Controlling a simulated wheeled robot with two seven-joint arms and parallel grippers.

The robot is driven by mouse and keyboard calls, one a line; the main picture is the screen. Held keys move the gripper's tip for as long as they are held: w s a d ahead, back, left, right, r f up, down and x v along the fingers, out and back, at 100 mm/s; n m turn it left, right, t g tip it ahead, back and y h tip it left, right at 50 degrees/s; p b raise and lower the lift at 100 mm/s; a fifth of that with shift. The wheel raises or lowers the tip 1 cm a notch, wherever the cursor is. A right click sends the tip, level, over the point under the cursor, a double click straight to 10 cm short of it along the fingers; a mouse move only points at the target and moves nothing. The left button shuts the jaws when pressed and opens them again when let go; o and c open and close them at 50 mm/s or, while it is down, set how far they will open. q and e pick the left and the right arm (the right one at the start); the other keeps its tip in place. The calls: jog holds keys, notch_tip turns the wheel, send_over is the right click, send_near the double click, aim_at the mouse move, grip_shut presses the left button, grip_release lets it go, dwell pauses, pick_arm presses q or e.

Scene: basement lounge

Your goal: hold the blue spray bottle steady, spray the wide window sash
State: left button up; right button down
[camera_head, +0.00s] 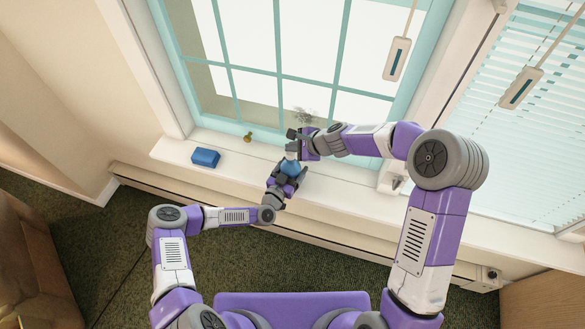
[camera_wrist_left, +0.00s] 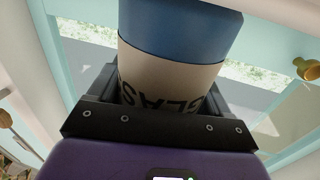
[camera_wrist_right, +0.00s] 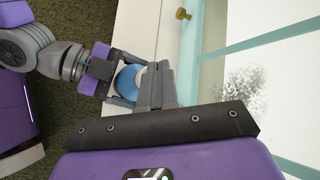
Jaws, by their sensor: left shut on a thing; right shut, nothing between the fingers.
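My left gripper (camera_head: 286,181) is shut around the blue spray bottle (camera_head: 291,167), just in front of the window sill. In the left wrist view, the bottle (camera_wrist_left: 180,35) is between the jaws, with a pale label and dark lettering. My right gripper (camera_head: 295,143) is shut with nothing between its fingers, at the bottle's top. In the right wrist view its fingers (camera_wrist_right: 155,85) partly hide the bottle (camera_wrist_right: 127,81); I cannot tell whether they touch the trigger. The wide window sash (camera_head: 340,45) has teal bars. A grey speckled patch (camera_head: 306,115) shows on its lower pane.
A blue block, perhaps a sponge (camera_head: 205,157), lies on the white sill (camera_head: 178,150) at left. A brass knob (camera_head: 248,137) is at the sash's bottom. Pale pulls (camera_head: 397,60) (camera_head: 521,88) hang at right, by the blinds (camera_head: 540,55). Green carpet lies below.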

aim_at(294, 155)
notch_tip(294, 155, down, 2)
jog(key=shift+f, duration=0.15)
pick_arm(q)
jog(key=shift+d, duration=0.1)
pick_arm(e)
jog(key=shift+s+d+f, duration=0.1)
jog(key=shift+f, duration=0.2)
pick_arm(q)
jog(key=shift+r, duration=0.15)
pick_arm(e)
jog(key=shift+s+f, duration=0.1)
jog(key=shift+f, duration=0.25)
dwell(1.2)
pick_arm(q)
jog(key=shift+s+d, duration=0.1)
pick_arm(e)
jog(key=shift+d+f, duration=0.2)
jog(key=shift+f, duration=0.25)
pick_arm(q)
jog(key=shift+r, duration=0.1)
pick_arm(e)
jog(key=shift+r, duration=0.1)
jog(key=shift+a+r, duration=0.15)
jog(key=shift+r, duration=3.15)
pick_arm(q)
jog(key=shift+f, duration=0.2)
jog(key=shift+a, duration=0.2)
